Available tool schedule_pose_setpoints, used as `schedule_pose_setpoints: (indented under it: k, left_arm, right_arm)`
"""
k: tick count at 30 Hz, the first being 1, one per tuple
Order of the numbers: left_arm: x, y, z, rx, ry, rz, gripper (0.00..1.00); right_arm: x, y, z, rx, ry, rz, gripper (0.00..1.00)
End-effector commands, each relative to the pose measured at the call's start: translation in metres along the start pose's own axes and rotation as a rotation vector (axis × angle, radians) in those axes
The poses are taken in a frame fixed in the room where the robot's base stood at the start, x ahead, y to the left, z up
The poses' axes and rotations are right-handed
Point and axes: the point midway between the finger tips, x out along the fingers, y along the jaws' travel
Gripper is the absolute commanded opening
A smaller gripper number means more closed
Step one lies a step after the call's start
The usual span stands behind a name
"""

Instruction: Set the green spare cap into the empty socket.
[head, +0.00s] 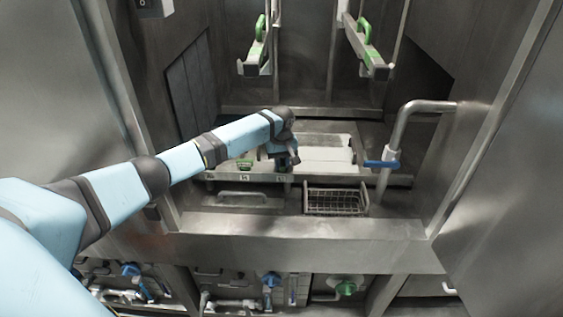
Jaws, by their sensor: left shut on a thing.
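My left gripper (285,161) reaches in from the left and points down over the front edge of the ledge (320,178) inside the washer. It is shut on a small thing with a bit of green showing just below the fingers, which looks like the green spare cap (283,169). Most of it is hidden. Another green piece (245,163) stands on the ledge to the left, above a small label. The gripper is above the label to its right. No empty socket can be made out; the arm and gripper cover part of the ledge. My right gripper is out of view.
A wire basket (336,201) sits below the ledge, to the right of the gripper. A bent pipe with a blue handle (381,164) stands further right. A white panel (325,158) lies behind. Green-handled bars (364,45) hang above. Steel walls close both sides.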

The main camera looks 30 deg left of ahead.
Motion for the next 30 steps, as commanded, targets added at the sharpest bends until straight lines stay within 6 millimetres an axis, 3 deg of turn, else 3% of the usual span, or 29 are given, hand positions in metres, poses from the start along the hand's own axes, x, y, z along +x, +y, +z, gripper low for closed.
schedule_pose_setpoints:
  k: [7, 8, 12, 23, 30]
  left_arm:
    - [0.002, 0.000, 0.001, 0.000, -0.002, -0.002, 0.00]
    - [0.002, 0.000, 0.001, 0.001, -0.002, -0.002, 0.21]
    - [0.002, -0.001, 0.001, 0.000, -0.002, -0.003, 0.48]
    - [0.002, -0.001, 0.001, 0.000, -0.002, -0.003, 0.48]
    - [-0.043, 0.000, 0.000, 0.000, 0.002, 0.002, 0.48]
  right_arm:
    - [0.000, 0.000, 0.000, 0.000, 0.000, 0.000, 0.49]
    - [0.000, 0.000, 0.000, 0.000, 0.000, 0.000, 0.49]
    - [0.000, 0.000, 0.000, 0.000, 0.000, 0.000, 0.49]
    - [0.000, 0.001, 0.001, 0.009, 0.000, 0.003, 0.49]
    - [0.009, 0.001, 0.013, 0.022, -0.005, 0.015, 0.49]
